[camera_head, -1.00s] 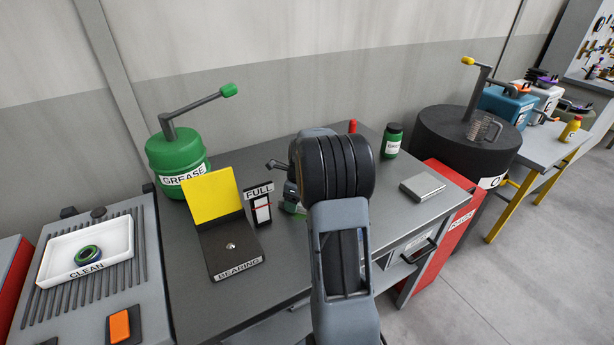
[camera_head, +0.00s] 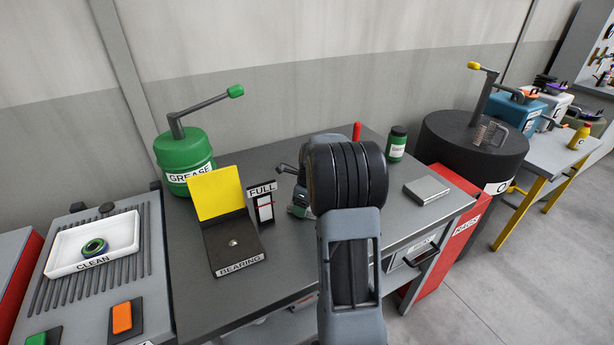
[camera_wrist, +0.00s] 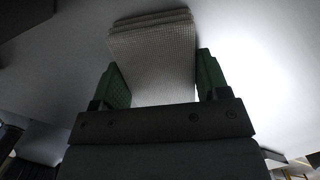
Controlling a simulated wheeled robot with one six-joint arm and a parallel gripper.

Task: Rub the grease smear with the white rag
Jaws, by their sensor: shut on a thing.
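In the wrist view, the white rag (camera_wrist: 153,62) is a folded, textured cloth between the two green fingers of my gripper (camera_wrist: 162,82). My gripper is shut on it. The rag's far folded edge shows above a pale grey surface, and I cannot tell whether it touches that surface. In the head view, my arm covers the rag and most of my gripper (camera_head: 300,195), which is over the middle of the grey workbench (camera_head: 350,240). The grease smear does not show in either view.
A green grease drum (camera_head: 184,155) stands at the back left. A bearing stand (camera_head: 232,240) with a yellow flap and a FULL gauge (camera_head: 263,205) are left of my arm. A green jar (camera_head: 396,143) and a flat grey box (camera_head: 427,190) are to the right.

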